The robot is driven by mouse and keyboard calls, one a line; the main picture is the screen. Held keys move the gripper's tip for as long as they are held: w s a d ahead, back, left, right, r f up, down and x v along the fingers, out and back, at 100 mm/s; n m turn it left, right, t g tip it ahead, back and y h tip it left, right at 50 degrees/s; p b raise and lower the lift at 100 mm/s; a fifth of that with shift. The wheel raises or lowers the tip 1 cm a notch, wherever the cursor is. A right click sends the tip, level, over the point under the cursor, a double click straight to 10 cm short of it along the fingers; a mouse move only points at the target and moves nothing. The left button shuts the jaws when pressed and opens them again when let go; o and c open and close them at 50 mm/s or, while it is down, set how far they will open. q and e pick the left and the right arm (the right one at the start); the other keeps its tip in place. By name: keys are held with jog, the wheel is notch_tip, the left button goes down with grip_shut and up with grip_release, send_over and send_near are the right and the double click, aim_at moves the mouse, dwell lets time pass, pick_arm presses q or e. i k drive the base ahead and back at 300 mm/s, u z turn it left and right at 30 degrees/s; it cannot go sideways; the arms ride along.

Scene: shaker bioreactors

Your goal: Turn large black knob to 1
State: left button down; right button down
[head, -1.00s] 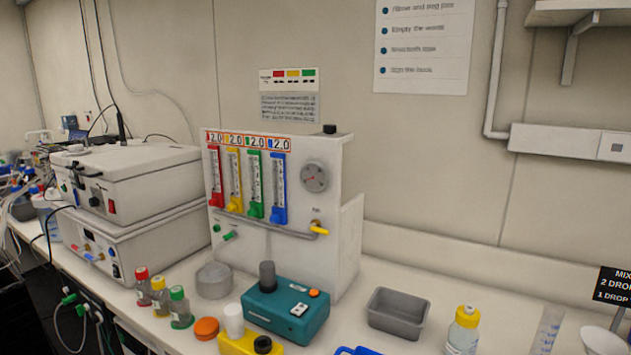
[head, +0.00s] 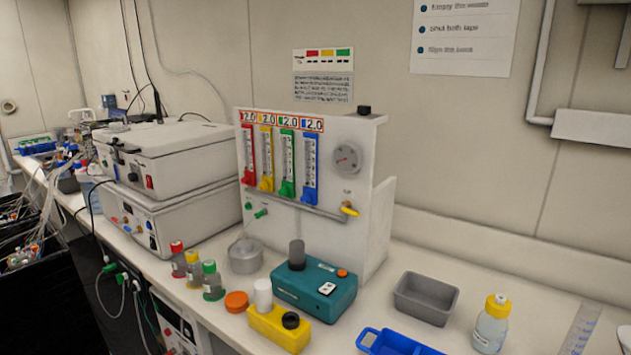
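A black knob (head: 132,177) sits on the front face of the upper white box unit (head: 165,148) at the left, beside a red switch (head: 149,182). Its pointer and scale marks are too small to read. Another black round part (head: 291,320) is on top of the yellow block at the front, and a black cap (head: 364,109) is on top of the gas panel (head: 350,215). I cannot tell for sure which one is the large knob. Neither of my grippers is in view.
A lower white unit (head: 150,225) supports the upper one. Small capped bottles (head: 193,269), a teal device (head: 315,290), a grey tray (head: 425,298), a blue tray (head: 397,345) and a yellow-capped bottle (head: 491,325) stand on the bench. A dark area with tubing lies at lower left.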

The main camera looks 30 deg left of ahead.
aim_at(362, 109)
jog(key=k, duration=0.55)
jog(key=i, duration=1.05)
jog(key=z, duration=1.15)
